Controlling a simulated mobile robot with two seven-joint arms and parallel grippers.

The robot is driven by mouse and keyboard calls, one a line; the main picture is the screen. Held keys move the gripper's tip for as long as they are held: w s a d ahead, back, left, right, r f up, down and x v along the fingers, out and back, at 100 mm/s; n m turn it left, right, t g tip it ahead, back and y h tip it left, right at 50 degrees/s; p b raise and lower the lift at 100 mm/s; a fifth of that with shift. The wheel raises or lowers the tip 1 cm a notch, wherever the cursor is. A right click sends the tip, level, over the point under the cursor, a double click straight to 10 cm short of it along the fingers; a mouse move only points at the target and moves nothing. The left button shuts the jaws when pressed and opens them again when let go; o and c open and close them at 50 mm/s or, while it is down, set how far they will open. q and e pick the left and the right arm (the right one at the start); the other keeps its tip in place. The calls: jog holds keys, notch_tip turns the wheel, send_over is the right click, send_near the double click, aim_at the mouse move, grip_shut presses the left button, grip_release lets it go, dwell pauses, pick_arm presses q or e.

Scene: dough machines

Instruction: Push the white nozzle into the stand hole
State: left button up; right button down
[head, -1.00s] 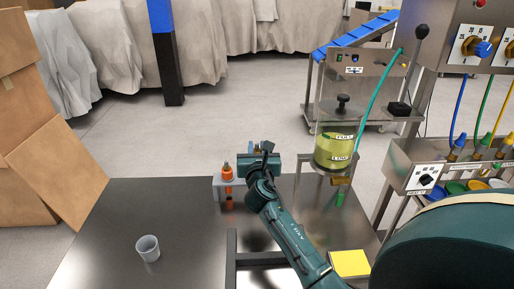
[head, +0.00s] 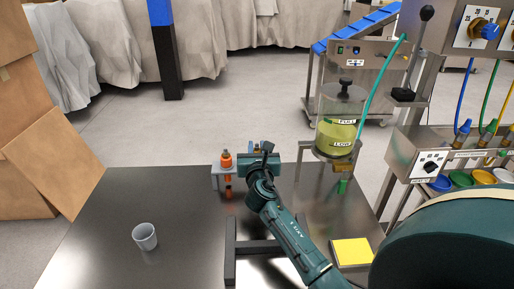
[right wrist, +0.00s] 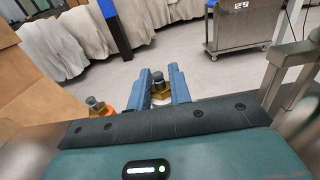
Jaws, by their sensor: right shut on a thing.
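My right gripper (head: 258,150) is over the back edge of the table, at the small metal stand (head: 216,178). In the right wrist view its two blue fingers (right wrist: 162,84) are shut on a brass-coloured nozzle with a white band (right wrist: 160,98). In the head view the arm mostly hides this nozzle and the right part of the stand, so I cannot tell how deep it sits in a hole. An orange nozzle (head: 227,161) stands upright in the stand, left of the gripper; it also shows in the right wrist view (right wrist: 107,112). My left gripper is out of view.
A grey cup (head: 145,237) stands on the table's front left. A yellow square (head: 351,252) lies at the front right. A clear hopper of yellow-green liquid (head: 336,135) stands right of the gripper. The left of the table (head: 110,215) is mostly clear.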

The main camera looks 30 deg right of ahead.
jog(key=shift+f+b, duration=0.5)
jog(key=shift+f, duration=0.2)
dwell(0.4)
dwell(0.4)
jog(key=c, duration=1.2)
grip_release()
jog(key=shift+o, duration=0.5)
jog(key=o, duration=0.4)
jog(key=shift+s+a, duration=0.1)
jog(key=shift+s, duration=0.05)
jog(key=shift+p+v, duration=0.85)
jog(key=shift+v, duration=1.05)
jog(key=shift+s+a, duration=0.1)
jog(key=shift+a, duration=0.05)
